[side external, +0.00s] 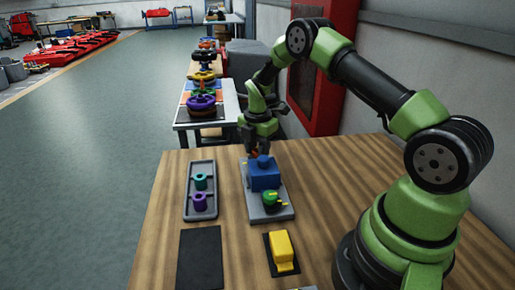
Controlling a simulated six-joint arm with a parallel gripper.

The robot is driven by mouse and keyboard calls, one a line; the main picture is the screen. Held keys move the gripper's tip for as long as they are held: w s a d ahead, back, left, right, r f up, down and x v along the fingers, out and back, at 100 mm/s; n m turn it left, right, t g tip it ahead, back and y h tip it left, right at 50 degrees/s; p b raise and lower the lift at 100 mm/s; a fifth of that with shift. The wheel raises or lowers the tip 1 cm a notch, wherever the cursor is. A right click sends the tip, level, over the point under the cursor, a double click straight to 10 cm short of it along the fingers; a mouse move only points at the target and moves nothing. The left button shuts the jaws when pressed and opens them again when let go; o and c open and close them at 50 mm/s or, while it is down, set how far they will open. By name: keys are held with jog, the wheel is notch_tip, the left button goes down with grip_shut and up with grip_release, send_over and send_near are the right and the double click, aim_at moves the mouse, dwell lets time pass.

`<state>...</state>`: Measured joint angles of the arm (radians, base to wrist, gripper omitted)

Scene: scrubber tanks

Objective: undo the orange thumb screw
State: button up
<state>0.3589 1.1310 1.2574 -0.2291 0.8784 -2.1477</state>
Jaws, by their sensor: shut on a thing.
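The orange thumb screw (254,153) is a small orange patch at the back of the blue block (265,181), mostly hidden by my fingers and a blue round part (263,162). The block sits on a grey base plate (284,212). My gripper (257,146) points down over the block's back end, its jaws shut on the orange thumb screw. The exact contact is too small to see. A green round part (269,198) stands on the plate in front of the block.
A grey tray (211,169) to the left holds a teal part (200,181) and a purple part (200,201). A bare dark mat (201,258) lies in front of it. A yellow block (283,249) sits on another dark mat. A red cabinet (335,60) stands behind my arm.

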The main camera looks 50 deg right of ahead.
jog(key=shift+d+f, duration=0.1)
jog(key=shift+f, duration=0.1)
dwell(0.3)
jog(key=o, duration=0.9)
jog(key=shift+o, duration=0.2)
jog(key=shift+r, duration=0.1)
notch_tip(320, 180, up, 10)
